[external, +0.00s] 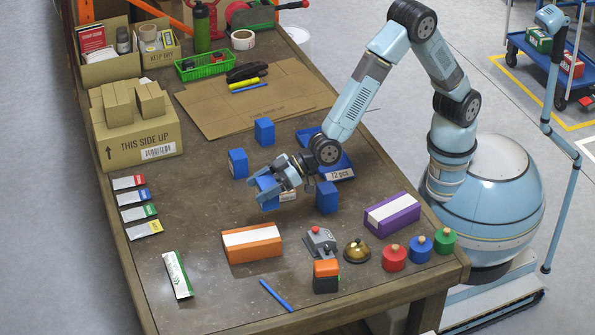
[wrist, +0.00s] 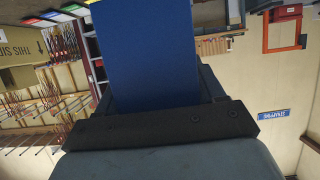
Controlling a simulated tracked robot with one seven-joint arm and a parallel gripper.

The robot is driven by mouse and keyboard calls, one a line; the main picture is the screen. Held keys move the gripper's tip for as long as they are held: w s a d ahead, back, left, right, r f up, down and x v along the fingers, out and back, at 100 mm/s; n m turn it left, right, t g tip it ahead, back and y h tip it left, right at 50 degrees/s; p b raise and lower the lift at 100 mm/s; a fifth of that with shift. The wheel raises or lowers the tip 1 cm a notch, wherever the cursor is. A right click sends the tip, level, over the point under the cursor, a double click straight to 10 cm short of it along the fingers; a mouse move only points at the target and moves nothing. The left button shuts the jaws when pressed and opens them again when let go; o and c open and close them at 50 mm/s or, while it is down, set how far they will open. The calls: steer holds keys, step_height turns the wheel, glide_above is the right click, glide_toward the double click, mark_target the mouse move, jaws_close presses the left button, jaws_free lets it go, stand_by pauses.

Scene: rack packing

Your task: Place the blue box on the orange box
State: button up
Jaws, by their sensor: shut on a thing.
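My gripper (external: 266,186) is shut on a blue box (external: 268,194) and holds it over the table, fingers pointing left. In the wrist view the blue box (wrist: 148,50) fills the space between the fingers and hides much of what lies beyond. The orange box (external: 252,250), long with a white band on top, lies flat in front of the gripper, nearer the table's front edge. The held box is apart from it. Other blue boxes stand behind the gripper (external: 264,132), to its left (external: 238,163) and to its right (external: 327,198).
A blue tray (external: 340,174) labelled "12 pcs" lies under my arm. A purple box (external: 392,215), grey button unit (external: 320,242), brass bell (external: 357,251) and orange-and-black block (external: 326,276) stand to the right. Cartons (external: 133,128) stand at left.

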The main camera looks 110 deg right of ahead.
steer(key=w+f, duration=0.2)
steer(key=f, duration=0.1)
steer(key=w+f, duration=0.2)
steer(key=f, duration=0.1)
steer(key=w+a+f, duration=0.1)
steer(key=w+f, duration=0.1)
steer(key=f, duration=0.1)
steer(key=shift+a+f, duration=0.1)
steer(key=shift+f, duration=0.15)
steer(key=o, duration=1.1)
steer(key=shift+o, duration=0.2)
